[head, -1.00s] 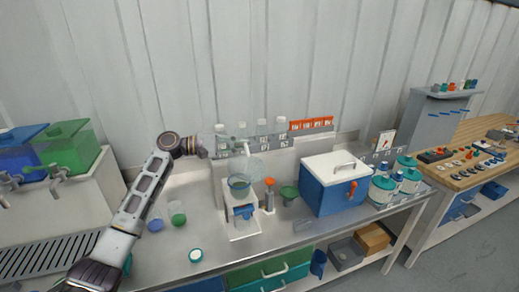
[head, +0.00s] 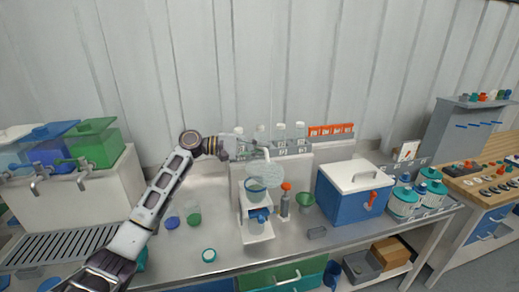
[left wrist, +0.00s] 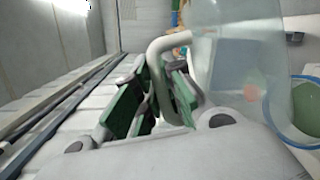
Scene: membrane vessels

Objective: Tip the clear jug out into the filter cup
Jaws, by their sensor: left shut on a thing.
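The clear jug (head: 264,176) hangs tipped over the filter cup (head: 256,194) on its white stand. My left gripper (head: 228,148) is shut on the jug's pale handle (head: 266,154). In the left wrist view, the green-padded fingers (left wrist: 158,92) are closed around the white handle (left wrist: 156,58), and the clear jug body (left wrist: 238,50) fills the upper right. A blue-rimmed cup with green inside (left wrist: 300,112) shows at the right edge, partly behind the jug. I cannot tell whether liquid is flowing. My right gripper is not in view.
A blue box with white lid (head: 352,192) is further right. Bottles (head: 280,132) line the rack behind. The front bench is mostly clear.

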